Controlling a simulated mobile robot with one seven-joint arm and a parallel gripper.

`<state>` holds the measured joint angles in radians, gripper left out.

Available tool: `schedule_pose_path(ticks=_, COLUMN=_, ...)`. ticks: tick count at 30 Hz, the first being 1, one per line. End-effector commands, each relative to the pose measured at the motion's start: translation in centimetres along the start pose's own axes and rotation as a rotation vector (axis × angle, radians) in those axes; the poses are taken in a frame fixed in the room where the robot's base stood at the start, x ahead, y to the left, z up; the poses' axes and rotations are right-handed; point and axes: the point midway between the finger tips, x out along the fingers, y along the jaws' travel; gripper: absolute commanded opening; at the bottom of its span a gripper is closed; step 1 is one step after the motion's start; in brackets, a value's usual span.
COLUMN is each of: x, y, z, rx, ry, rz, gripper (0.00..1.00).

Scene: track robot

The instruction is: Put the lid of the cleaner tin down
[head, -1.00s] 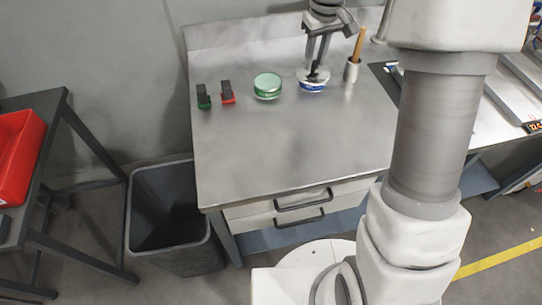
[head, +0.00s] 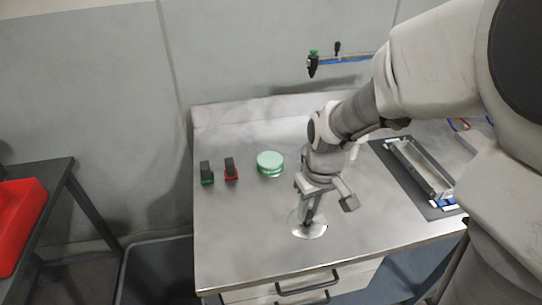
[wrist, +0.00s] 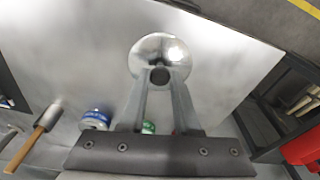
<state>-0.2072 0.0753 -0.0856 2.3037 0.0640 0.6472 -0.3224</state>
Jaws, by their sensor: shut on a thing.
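A round shiny metal lid with a dark knob (wrist: 160,50) fills the upper middle of the wrist view. My gripper (wrist: 160,80) is shut on the knob. In the head view the lid (head: 298,226) is flat over the front middle of the bench, with my gripper (head: 308,212) upright over it. I cannot tell whether the lid touches the bench top or hangs just above it. The blue and white tin (wrist: 95,119) stands farther back on the bench, apart from the lid; in the head view my arm hides nearly all of it.
The steel bench (head: 235,235) is clear around the lid. A frame (head: 425,165) lies right.

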Motion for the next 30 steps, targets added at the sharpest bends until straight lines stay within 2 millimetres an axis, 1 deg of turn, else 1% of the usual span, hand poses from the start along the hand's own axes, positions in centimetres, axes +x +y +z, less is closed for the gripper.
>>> schedule_pose_path(ticks=1, x=1.0, y=-1.2, z=-0.6, rx=-0.008, ry=-0.005, rz=-0.002, gripper=0.00)
schedule_pose_path(ticks=3, x=2.1, y=-2.5, z=-1.4, rx=-0.008, ry=-0.005, rz=-0.002, gripper=0.00)
schedule_pose_path(ticks=6, x=3.5, y=-4.2, z=-2.5, rx=-0.006, ry=-0.004, rz=-0.001, gripper=0.00)
schedule_pose_path(ticks=10, x=4.8, y=-5.8, z=-3.5, rx=-0.004, ry=-0.003, rz=-0.001, gripper=0.00)
schedule_pose_path(ticks=15, x=5.7, y=-6.5, z=-4.0, rx=0.000, ry=-0.001, rz=0.000, gripper=0.00)
schedule_pose_path(ticks=22, x=8.9, y=-6.5, z=-3.5, rx=0.000, ry=-0.004, rz=0.000, gripper=0.00)
schedule_pose_path(ticks=25, x=9.3, y=-6.5, z=-3.5, rx=0.000, ry=0.000, rz=0.000, gripper=0.00)
schedule_pose_path(ticks=30, x=9.2, y=-6.5, z=-3.5, rx=0.000, ry=0.001, rz=0.000, gripper=0.00)
